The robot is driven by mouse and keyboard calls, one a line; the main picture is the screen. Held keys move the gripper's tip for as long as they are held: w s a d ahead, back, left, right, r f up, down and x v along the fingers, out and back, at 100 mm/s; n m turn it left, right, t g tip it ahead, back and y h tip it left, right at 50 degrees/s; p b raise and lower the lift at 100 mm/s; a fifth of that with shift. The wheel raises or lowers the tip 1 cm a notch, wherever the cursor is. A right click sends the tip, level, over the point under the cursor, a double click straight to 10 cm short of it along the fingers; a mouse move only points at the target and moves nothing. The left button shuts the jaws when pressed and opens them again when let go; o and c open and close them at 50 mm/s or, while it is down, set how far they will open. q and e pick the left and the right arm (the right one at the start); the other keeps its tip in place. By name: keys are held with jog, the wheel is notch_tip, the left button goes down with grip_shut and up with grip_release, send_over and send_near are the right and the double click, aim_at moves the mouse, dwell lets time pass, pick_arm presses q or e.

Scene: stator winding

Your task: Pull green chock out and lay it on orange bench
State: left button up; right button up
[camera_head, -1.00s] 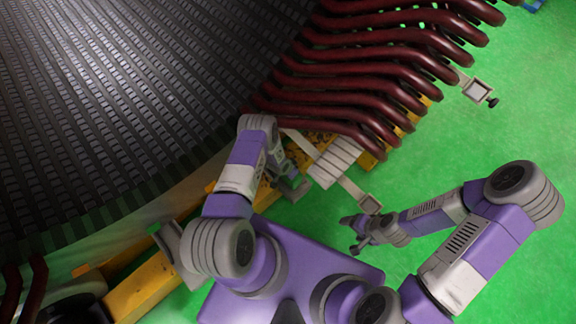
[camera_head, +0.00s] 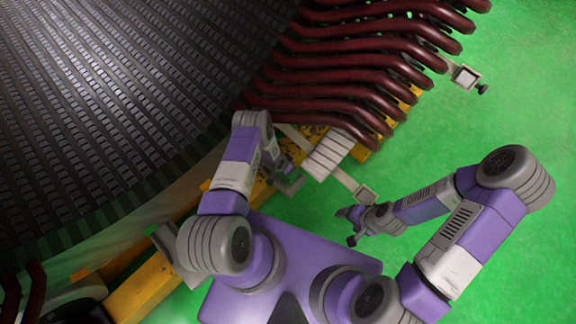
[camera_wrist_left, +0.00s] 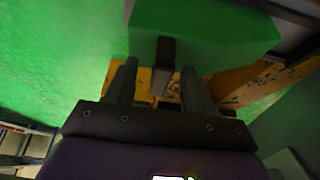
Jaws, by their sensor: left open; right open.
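A green block (camera_wrist_left: 225,35), which looks like the green chock, fills the top of the left wrist view. A short dark handle (camera_wrist_left: 165,58) sticks out from its near face. My left gripper (camera_wrist_left: 160,68) is open, with one finger on each side of this handle and a gap to it. In the head view my left arm reaches toward the stator's edge, and I cannot make out the chock there. An orange-yellow surface (camera_wrist_left: 240,92) lies below the block; I cannot tell if it is the bench. My right gripper (camera_head: 350,224) is open and empty over green floor.
The large dark stator (camera_head: 110,110) fills the upper left, with dark red coil ends (camera_head: 370,70) along its edge. A yellow beam (camera_head: 145,288) runs beneath it. A light clamp (camera_head: 365,195) juts out near my right gripper. Green floor (camera_head: 500,110) is clear at right.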

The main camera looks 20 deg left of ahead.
pick_arm(q)
jog(key=p+v, duration=0.3)
jog(key=v, duration=0.4)
jog(key=shift+r, duration=0.2)
jog(key=shift+s, duration=0.1)
jog(key=shift+c, duration=0.4)
